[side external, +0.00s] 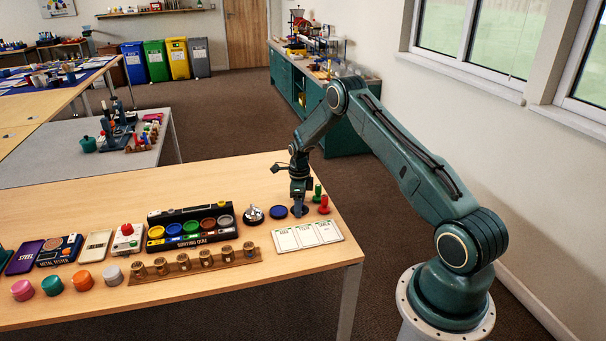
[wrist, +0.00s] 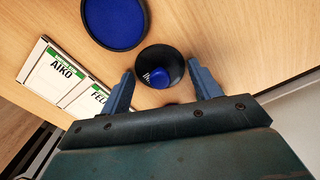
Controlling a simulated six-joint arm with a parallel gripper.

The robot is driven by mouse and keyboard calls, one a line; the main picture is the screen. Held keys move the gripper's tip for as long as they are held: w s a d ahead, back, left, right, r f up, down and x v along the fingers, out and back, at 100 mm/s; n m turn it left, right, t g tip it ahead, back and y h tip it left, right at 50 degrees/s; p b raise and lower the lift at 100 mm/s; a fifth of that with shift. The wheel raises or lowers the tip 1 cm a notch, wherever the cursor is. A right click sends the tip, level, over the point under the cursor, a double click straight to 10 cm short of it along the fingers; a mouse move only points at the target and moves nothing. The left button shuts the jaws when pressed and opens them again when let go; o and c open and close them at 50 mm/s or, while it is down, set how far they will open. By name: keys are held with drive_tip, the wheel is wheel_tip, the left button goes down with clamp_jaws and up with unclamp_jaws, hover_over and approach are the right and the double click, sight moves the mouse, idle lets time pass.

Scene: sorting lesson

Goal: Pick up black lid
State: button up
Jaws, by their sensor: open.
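A round black piece with white lettering and a blue knob-like part (wrist: 148,56) lies on the table between my fingers in the wrist view; it looks like the black lid. I cannot tell whether the blue part belongs to it. In the side view its dark rim shows low under my gripper (side external: 298,203). My gripper, also seen in the wrist view (wrist: 161,70), is open. Its fingers stand on both sides of the black piece, with no clear contact visible. A blue round pad with a dark rim (wrist: 116,22) lies beside it, also seen in the side view (side external: 278,212).
Green (side external: 318,191) and red (side external: 323,205) upright pieces stand close right of my gripper. A white three-panel card (side external: 306,235) lies in front. A silver-and-black round item (side external: 253,215) and a quiz tray (side external: 191,227) are to the left. The table's right edge is near.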

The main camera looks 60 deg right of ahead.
idle(0.3)
clamp_jaws()
drive_tip(key=shift+s, duration=0.1)
wheel_tip(320, 180, up, 20)
idle(0.9)
idle(0.5)
drive_tip(key=w+a+f, duration=0.2)
drive_tip(key=f, duration=0.3)
drive_tip(key=w+a+f, duration=0.3)
drive_tip(key=f, duration=0.3)
drive_tip(key=shift+w+f, duration=0.15)
drive_tip(key=shift+f, duration=0.1)
